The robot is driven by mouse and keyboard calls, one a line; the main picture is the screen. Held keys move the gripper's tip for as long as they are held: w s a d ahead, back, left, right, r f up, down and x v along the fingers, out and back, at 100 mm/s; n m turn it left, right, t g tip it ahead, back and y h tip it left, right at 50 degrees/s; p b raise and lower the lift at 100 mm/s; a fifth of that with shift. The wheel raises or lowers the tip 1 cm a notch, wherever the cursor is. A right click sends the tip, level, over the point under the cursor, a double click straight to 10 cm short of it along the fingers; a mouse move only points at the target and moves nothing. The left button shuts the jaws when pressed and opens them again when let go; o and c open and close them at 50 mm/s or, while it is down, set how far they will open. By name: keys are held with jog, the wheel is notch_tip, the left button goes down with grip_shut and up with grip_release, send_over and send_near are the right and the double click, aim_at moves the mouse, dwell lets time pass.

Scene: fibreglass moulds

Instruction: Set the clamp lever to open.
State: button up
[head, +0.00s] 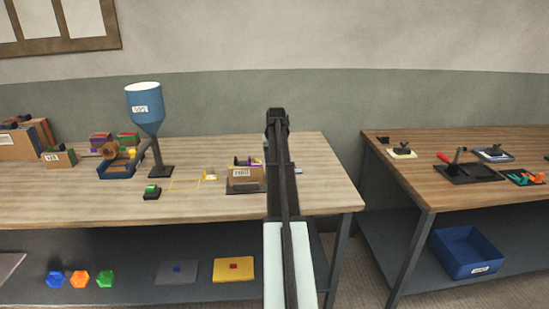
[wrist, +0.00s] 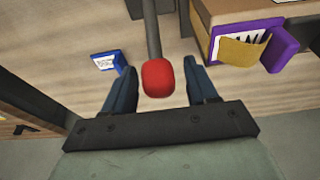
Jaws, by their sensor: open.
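A lever with a red knob (wrist: 158,78) on a grey rod (wrist: 152,32) shows in the wrist view. The knob is between the two fingers of my gripper (wrist: 160,74), with a visible gap on each side. My gripper is open and holds nothing. The lever's base is out of the wrist view. In the head view my own arm covers the gripper and this lever. Another red-handled lever (head: 443,157) stands on a black plate (head: 470,175) on the right table, away from my gripper.
A cardboard box (head: 243,182) with a purple part (wrist: 285,48) stands close beside the lever. A small blue-edged card (wrist: 104,62) lies on the other side. A blue hopper (head: 144,108) stands further left. The table's edge (head: 345,208) is near.

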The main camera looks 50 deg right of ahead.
jog(key=v, duration=1.3)
jog(key=shift+r, duration=0.4)
